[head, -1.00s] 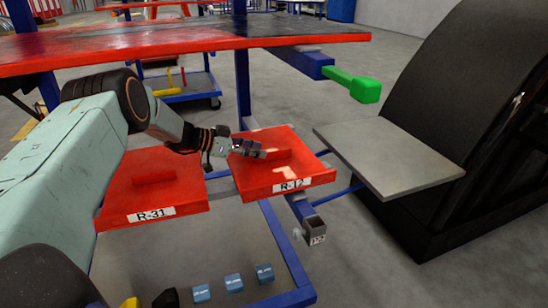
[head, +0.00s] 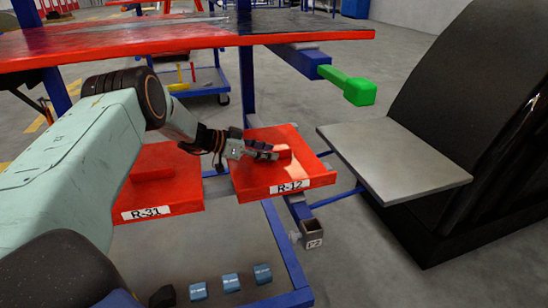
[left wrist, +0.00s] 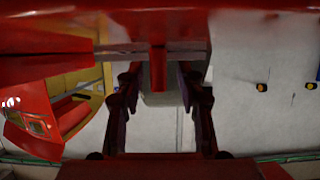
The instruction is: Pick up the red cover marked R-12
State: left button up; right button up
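The red cover marked R-12 (head: 261,186) lies on the blue frame in the middle of the head view, its white label at the front edge. A raised rib (head: 285,156) stands on its top, partly hidden by my left gripper (head: 268,152). In the left wrist view, the fingers of my left gripper (left wrist: 158,95) are apart. The red rib (left wrist: 158,68) shows between them, with a gap on each side. Whether the fingers touch the cover's top cannot be told. My right gripper is not in view.
A second red cover marked R-31 (head: 160,190) lies to the left. A red-edged shelf (head: 180,50) hangs above my arm. A green-ended blue bar (head: 355,89) and a grey plate (head: 395,160) are at right. Several blue blocks (head: 231,282) lie in front.

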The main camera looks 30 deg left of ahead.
pick_arm(q)
jog(key=shift+s+r, duration=0.15)
jog(key=shift+c, duration=1)
jog(key=shift+a, duration=0.1)
grip_shut()
